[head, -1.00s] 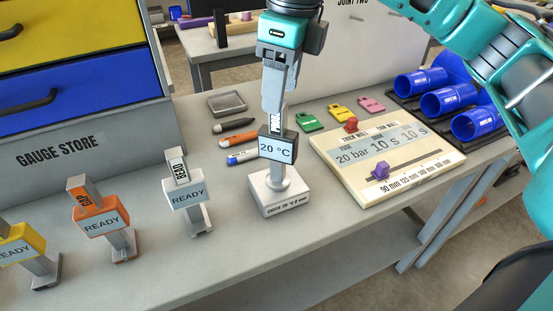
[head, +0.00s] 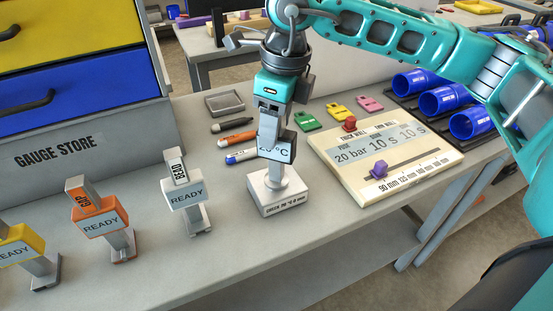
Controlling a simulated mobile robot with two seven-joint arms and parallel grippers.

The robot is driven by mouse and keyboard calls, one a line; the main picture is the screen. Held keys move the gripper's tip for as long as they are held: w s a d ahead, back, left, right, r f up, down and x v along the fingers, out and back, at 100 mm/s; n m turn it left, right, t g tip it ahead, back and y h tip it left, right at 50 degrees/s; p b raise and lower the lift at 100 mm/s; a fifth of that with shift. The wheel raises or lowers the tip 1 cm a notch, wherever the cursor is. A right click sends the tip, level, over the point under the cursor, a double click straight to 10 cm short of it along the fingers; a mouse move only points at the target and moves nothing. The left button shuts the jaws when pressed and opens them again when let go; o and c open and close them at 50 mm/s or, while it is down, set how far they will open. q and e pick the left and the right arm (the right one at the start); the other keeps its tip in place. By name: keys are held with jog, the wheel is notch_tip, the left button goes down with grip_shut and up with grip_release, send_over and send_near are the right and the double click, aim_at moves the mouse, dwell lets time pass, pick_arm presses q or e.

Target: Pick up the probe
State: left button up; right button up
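The probe (head: 289,150) is a dark-cased gauge with a pale display, partly reading "°C". It stands upright on a white block base (head: 279,195) with a printed check label. My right gripper (head: 270,148) points straight down over the probe from above. A grey finger covers its top and the left part of its display. Whether the fingers are closed on the probe or only around it is hidden. My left gripper is not in view.
Yellow, orange and grey READY gauges (head: 101,222) stand to the left. Markers (head: 237,139) and a small tray (head: 225,103) lie behind. A cream control panel (head: 385,160), coloured tags (head: 338,111) and blue pipe pieces (head: 445,101) are on the right. The front bench strip is clear.

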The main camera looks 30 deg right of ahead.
grip_shut()
dwell(0.3)
dwell(0.4)
notch_tip(320, 180, up, 20)
jog(key=p, duration=0.2)
dwell(0.3)
jog(key=shift+c, duration=2.3)
grip_release()
jog(key=c, duration=0.5)
jog(key=shift+f, duration=0.1)
grip_shut()
